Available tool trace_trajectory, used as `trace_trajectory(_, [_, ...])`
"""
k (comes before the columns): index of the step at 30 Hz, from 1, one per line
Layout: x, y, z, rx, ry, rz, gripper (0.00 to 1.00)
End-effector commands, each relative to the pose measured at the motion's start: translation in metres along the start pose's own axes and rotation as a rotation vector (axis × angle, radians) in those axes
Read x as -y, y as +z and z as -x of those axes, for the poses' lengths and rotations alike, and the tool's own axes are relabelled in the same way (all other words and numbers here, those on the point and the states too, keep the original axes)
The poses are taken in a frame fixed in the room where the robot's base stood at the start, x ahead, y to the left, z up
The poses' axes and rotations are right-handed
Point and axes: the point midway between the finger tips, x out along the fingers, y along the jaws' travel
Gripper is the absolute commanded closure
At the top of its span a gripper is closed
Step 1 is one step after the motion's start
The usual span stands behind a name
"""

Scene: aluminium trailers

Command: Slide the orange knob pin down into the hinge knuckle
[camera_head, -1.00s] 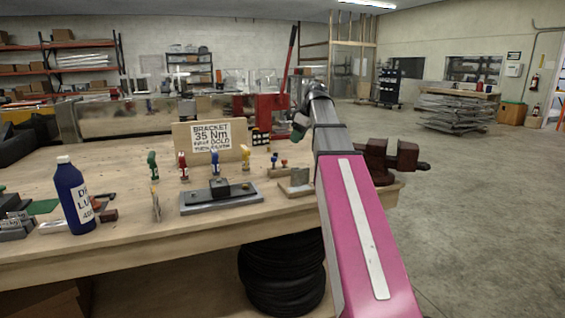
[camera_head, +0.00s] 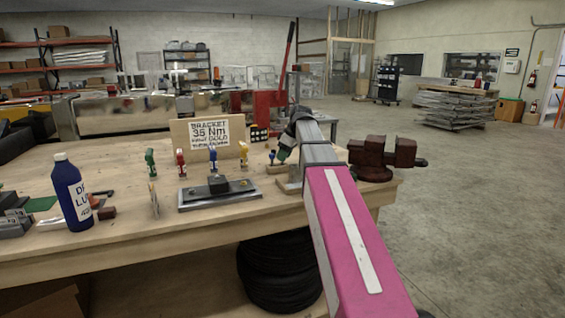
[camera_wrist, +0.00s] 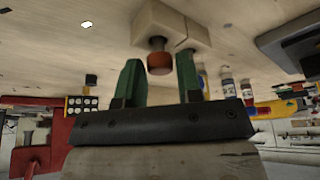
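The orange knob pin (camera_wrist: 158,58) shows in the wrist view as a short reddish-orange knob at a pale wooden block (camera_wrist: 172,25). My gripper (camera_wrist: 158,78) is open, its two green fingers on either side of the knob, with visible gaps. I see no contact. In the head view my gripper (camera_head: 285,150) is low over the bench's right part, and the orange knob is hidden behind it. A grey metal piece on a wooden base (camera_head: 287,186), perhaps the hinge, is partly covered by my arm; its knuckle cannot be made out.
A dark bracket on a grey plate (camera_head: 219,190), several coloured tools, a sign (camera_head: 209,132) and a blue bottle (camera_head: 72,192) are farther left. A brown vise (camera_head: 378,158) stands close right of my arm.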

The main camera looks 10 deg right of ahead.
Motion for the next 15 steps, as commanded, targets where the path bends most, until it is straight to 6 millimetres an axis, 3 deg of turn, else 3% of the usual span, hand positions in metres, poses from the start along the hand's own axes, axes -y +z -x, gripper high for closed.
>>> trace_trajectory(7, [-0.0001, 0.0001, -0.0025, 0.0, 0.001, 0.0, 0.67])
trace_trajectory(10, [-0.0001, 0.0001, -0.0025, 0.0, 0.0, 0.0, 0.97])
trace_trajectory(15, [-0.0001, 0.0002, -0.0023, 0.0, 0.0, 0.0, 0.97])
